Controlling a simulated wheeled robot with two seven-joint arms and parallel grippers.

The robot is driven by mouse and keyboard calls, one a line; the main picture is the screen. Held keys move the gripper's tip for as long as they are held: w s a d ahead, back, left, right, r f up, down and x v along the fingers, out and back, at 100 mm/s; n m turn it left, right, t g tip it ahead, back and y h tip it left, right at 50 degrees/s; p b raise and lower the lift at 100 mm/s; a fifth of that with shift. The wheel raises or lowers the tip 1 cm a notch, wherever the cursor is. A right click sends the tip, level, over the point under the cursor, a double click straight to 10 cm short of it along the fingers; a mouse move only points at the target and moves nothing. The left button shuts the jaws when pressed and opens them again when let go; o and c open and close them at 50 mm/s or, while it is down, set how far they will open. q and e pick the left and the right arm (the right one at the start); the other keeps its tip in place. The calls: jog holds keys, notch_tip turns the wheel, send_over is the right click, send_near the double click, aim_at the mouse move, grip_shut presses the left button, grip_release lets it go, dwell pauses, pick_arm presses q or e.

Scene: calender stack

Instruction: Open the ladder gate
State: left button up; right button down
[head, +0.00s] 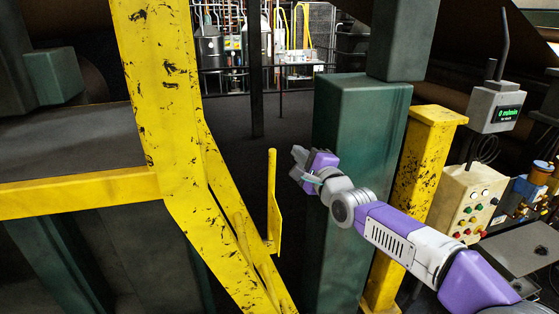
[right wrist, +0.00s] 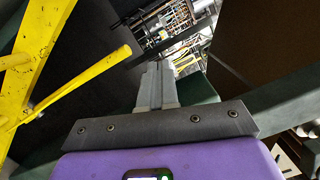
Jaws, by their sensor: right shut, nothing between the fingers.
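A yellow upright bar (head: 272,195) with a flat lower part stands beside the scratched yellow frame (head: 185,150) in the head view; it looks like part of the ladder gate, but I cannot tell for sure. In the right wrist view a yellow bar (right wrist: 85,80) slants at the left, joined to yellow framework (right wrist: 38,45). My right gripper (head: 297,160) is just right of the upright bar in the head view, apart from it. Its fingers (right wrist: 157,85) are together and empty. My left gripper is out of view.
A dark green post (head: 350,125) stands close behind my right arm, with a scratched yellow post (head: 428,150) beside it. A control box with buttons (head: 468,205) and a small display (head: 497,108) are at the right. A dark floor lies behind the bar.

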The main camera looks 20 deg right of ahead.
jog(key=s+f+n+g, duration=0.1)
jog(key=s+f+n, duration=0.2)
jog(key=f+n, duration=0.15)
jog(key=b, duration=0.2)
send_near(274, 152)
jog(key=shift+m, duration=0.35)
jog(key=w+p, duration=0.2)
jog(key=w, duration=0.1)
jog(key=w+a+p, duration=0.1)
jog(key=w+p, duration=0.1)
jog(key=shift+w, duration=0.4)
jog(key=shift+w+a+p, duration=0.1)
jog(key=shift+w+p, duration=0.2)
jog(key=shift+w, duration=0.15)
jog(key=shift+f, duration=0.1)
